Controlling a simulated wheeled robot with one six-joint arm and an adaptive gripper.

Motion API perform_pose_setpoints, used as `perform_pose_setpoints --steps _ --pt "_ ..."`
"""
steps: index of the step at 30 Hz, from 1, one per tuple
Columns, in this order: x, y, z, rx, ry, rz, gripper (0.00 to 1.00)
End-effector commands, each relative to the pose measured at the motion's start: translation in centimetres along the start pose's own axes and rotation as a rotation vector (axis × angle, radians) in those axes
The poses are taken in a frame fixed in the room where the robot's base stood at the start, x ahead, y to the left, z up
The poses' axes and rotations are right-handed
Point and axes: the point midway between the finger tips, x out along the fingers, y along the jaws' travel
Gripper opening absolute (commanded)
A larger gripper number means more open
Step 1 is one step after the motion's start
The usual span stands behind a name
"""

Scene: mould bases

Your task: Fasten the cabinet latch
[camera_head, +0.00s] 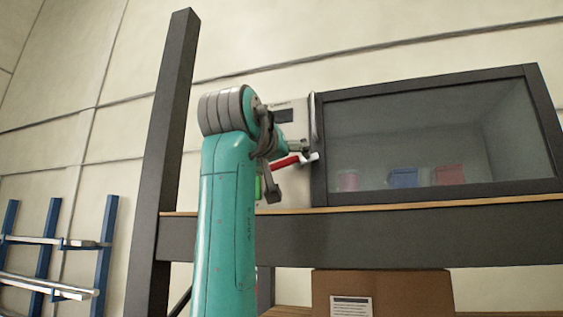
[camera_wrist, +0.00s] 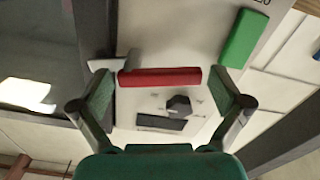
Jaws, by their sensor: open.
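The cabinet (camera_head: 320,150) has a dark-framed glass door that looks shut. A red latch handle (camera_head: 285,162) sits on the pale panel left of the door, its grey end close to the door frame. In the wrist view the red handle (camera_wrist: 160,77) lies crosswise between the fingers of my gripper (camera_wrist: 162,88). The fingers are spread wide, one near each end of the handle; whether they touch it I cannot tell. A grey metal piece (camera_wrist: 128,60) shows beside the handle's left end. In the head view my arm hides part of the panel and the gripper.
A green bar (camera_wrist: 243,38) and a dark knob (camera_wrist: 179,104) are on the panel near the handle. A dark post (camera_head: 165,150) stands left of my arm. A shelf beam (camera_head: 400,236) runs below the cabinet, with a cardboard box (camera_head: 390,285) beneath. A blue rack (camera_head: 103,245) stands far left.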

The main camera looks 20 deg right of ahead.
Motion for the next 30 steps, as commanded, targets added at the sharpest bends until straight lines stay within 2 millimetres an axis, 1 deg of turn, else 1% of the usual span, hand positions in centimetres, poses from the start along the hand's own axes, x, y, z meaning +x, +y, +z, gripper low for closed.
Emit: perform_pose_setpoints --steps 3,4,5,6,8,9,10,11,17,24,30 --pt "-0.01 -0.01 0.00 0.000 0.000 0.000 1.00" --pt "-0.01 -0.01 0.00 0.000 0.000 0.000 0.97" --pt "-0.02 -0.02 0.00 0.000 0.000 0.000 0.90" --pt "-0.02 -0.02 0.00 0.000 0.000 0.000 0.80" --pt "-0.02 -0.02 0.00 0.000 0.000 0.000 0.65" --pt "-0.02 -0.02 0.00 0.000 0.000 0.000 0.55" --pt "-0.02 -0.02 0.00 0.000 0.000 0.000 0.47" --pt "-0.02 -0.03 0.00 0.000 0.000 0.000 0.43" --pt "-0.02 0.02 -0.09 0.029 0.000 0.000 0.43" --pt "0.01 0.17 -0.54 0.204 0.000 0.000 0.43" --pt "0.03 0.23 -0.69 0.277 -0.001 0.000 0.43"
